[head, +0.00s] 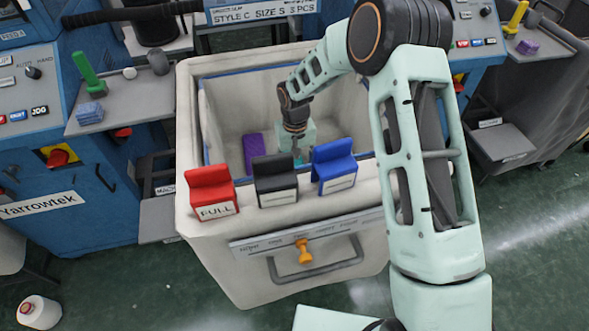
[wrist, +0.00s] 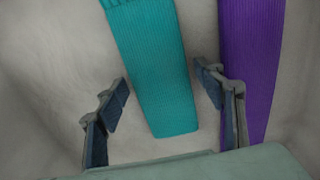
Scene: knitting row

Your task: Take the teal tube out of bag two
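The teal tube (wrist: 155,65) is a ribbed knitted piece lying inside the pale bag (head: 188,110); in the head view my arm mostly hides it. In the wrist view its near end lies between the two fingers of my gripper (wrist: 165,95). The gripper is open, with gaps between both fingers and the tube. In the head view my gripper (head: 294,150) reaches down inside the bag, behind the front rim. I cannot read a bag number.
A purple tube (wrist: 250,70) lies right of the teal one, close to the right finger; it also shows in the head view (head: 253,150). Red (head: 210,190), black (head: 275,180) and blue (head: 334,166) clips stand on the bag's front rim. Blue machines flank the bag.

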